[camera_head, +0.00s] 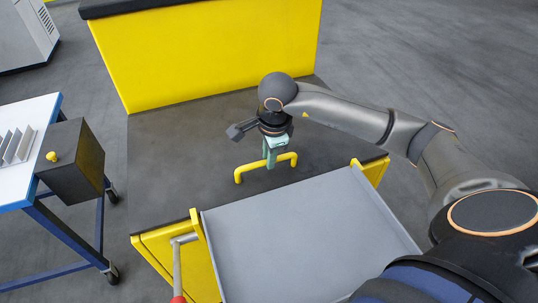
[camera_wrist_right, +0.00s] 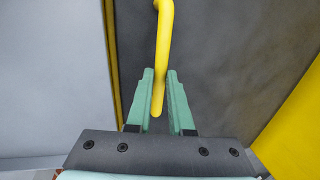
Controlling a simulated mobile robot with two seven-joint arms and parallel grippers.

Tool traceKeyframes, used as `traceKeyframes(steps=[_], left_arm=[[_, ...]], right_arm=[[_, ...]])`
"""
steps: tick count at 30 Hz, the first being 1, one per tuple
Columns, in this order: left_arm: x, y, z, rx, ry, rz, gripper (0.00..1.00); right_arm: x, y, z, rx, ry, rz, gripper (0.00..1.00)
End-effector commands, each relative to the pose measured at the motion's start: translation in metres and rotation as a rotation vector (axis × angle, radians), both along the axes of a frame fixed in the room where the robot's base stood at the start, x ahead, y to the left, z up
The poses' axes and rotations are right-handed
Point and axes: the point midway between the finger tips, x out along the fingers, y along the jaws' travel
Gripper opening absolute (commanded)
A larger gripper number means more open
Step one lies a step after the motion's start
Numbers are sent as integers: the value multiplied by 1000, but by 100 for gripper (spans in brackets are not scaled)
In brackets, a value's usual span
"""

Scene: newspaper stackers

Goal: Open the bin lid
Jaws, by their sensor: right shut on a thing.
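The bin lid (camera_head: 175,150) is a flat dark grey panel in the head view, lying on a yellow body. A yellow bar handle (camera_head: 245,172) rises from it. My right gripper (camera_head: 270,163) reaches down from above and is shut on the handle near its middle. In the right wrist view the green fingers of my right gripper (camera_wrist_right: 160,95) stand on both sides of the yellow handle (camera_wrist_right: 164,35). The lid looks flat and closed. My left gripper is not in view.
A grey tray (camera_head: 300,240) lies in front of the lid. A tall yellow block (camera_head: 210,55) stands behind it. A cart with a white top (camera_head: 20,170) and a dark box (camera_head: 75,165) is at the left. A red-tipped lever (camera_head: 177,265) is at the front left.

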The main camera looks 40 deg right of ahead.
Motion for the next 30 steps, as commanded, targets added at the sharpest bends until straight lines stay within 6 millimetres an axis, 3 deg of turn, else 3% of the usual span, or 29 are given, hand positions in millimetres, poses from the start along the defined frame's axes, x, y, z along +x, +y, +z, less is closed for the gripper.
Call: traceKeyframes(steps=[7,11,14,20,24,30], left_arm=[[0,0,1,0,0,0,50],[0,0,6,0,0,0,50],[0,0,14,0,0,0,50],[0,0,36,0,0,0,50],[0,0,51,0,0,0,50],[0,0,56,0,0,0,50]], right_arm=[[1,0,2,0,-2,0,0],[3,-1,13,0,-3,-1,0],[7,-2,30,0,-8,-2,0],[23,-6,82,0,-14,-3,0],[42,-11,122,1,-18,-7,0],[68,-17,160,3,-17,-7,0]])
